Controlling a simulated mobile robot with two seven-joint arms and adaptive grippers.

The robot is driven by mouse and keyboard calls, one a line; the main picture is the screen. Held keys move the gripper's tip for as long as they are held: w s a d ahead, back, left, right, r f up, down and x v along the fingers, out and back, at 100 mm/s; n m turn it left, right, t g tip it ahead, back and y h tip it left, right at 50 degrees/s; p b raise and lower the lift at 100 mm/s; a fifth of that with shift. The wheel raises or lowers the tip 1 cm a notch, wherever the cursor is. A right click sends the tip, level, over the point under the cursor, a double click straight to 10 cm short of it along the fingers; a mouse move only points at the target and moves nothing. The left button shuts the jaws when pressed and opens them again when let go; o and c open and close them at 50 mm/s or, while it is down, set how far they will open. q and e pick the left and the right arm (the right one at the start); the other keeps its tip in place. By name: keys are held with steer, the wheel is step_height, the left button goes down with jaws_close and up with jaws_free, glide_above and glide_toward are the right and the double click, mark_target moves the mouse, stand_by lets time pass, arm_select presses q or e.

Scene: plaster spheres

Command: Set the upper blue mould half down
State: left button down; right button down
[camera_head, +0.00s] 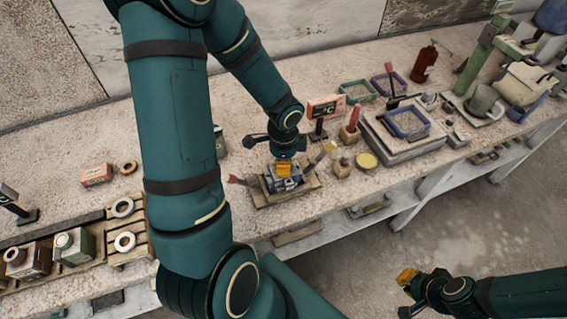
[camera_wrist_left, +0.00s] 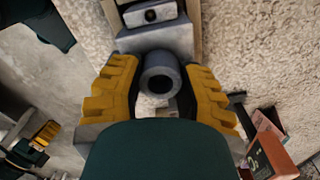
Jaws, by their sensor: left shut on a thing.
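My left gripper (camera_head: 284,172) has its yellow fingers closed over the blue-grey mould (camera_head: 294,184) at the wooden tray (camera_head: 312,187) on the bench. In the left wrist view the fingers (camera_wrist_left: 160,92) sit on either side of a blue-grey round neck (camera_wrist_left: 160,64) with a dark hole. A blue-grey block with a dark round fitting (camera_wrist_left: 150,15) lies just beyond it. The fingers hide the mould's sides, and I cannot tell whether the upper half touches anything below. My right gripper (camera_head: 404,277) hangs over the floor, away from the bench; its finger gap is unclear.
The bench's front edge is close to the wooden tray.

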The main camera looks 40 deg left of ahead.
arm_select(q)
steer(key=c, duration=0.7)
jaws_free()
steer(key=shift+f, duration=0.2)
step_height(320, 180, up, 14)
steer(key=p, duration=0.3)
steer(key=shift+s+a, duration=0.15)
steer(key=d+f+n+h, duration=0.1)
steer(key=d+f+n, duration=0.3)
steer(key=d+f, duration=0.3)
steer(key=s+d+f+n+t+h, duration=0.1)
steer(key=d+f+n, duration=0.3)
steer(key=d+f, duration=0.3)
steer(key=d+f+n+t+h, duration=0.1)
steer(key=d+f+n, duration=0.3)
steer(key=d+f, duration=0.3)
steer(key=shift+s+d+f+h, duration=0.15)
steer(key=shift+s+d+h, duration=0.1)
steer(key=shift+d+h, duration=0.25)
steer(key=shift+d, duration=0.1)
